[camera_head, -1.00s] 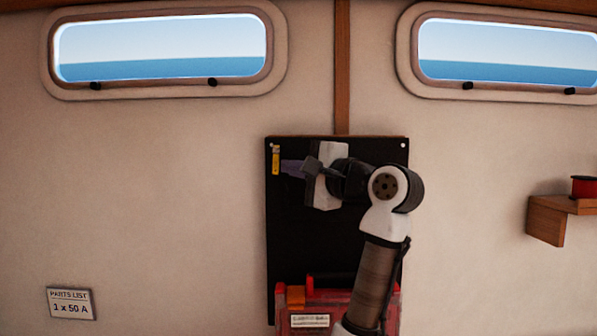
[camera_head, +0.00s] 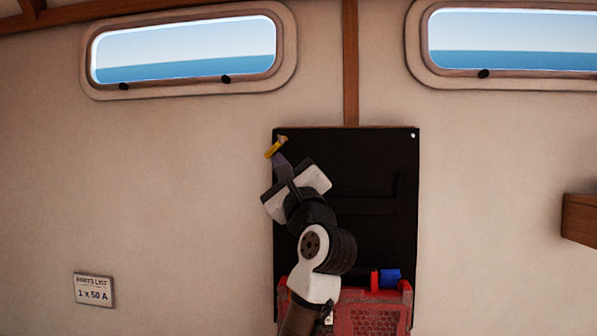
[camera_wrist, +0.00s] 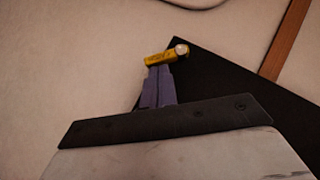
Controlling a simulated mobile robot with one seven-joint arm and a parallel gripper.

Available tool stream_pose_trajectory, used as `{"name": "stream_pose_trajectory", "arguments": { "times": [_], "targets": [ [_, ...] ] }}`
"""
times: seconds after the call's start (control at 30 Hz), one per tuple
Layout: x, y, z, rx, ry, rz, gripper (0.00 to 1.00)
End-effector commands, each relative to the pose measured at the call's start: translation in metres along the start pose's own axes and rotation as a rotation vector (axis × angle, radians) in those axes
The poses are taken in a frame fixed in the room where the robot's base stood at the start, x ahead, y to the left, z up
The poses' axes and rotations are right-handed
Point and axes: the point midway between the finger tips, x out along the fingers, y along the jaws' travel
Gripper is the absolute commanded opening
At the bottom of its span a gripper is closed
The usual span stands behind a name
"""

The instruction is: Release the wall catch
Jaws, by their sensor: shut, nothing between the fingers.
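The wall catch is a small yellow lever (camera_head: 272,151) at the top left corner of the black wall panel (camera_head: 360,160). It is tilted, its lower end pointing down and left off the panel's left edge. In the wrist view the yellow catch (camera_wrist: 160,58) lies nearly level, with a pale round pivot at its right end. My gripper (camera_head: 279,159) is shut and empty, its tips just below the catch. In the wrist view my fingertips (camera_wrist: 158,70) reach the catch's lower edge; they seem to touch it, but I cannot be sure.
A red crate-like holder (camera_head: 370,315) is at the panel's bottom, with a blue and red cylinder (camera_head: 388,279) on top. A wooden shelf (camera_head: 580,220) juts out at the right. Two windows are above.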

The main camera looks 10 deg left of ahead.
Motion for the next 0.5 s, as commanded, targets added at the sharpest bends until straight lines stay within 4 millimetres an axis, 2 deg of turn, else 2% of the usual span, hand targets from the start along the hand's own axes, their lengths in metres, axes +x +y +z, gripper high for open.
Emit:
{"name": "stream_pose_trajectory", "arguments": {
  "times": [0.03,0.2,0.5],
  "targets": [
    [0.002,0.006,0.003,0.036,-0.004,-0.03,0.0],
    [0.007,0.011,0.008,0.151,-0.004,-0.144,0.0],
    [0.014,0.014,0.013,0.138,0.0,-0.138,0.0]
  ]
}}
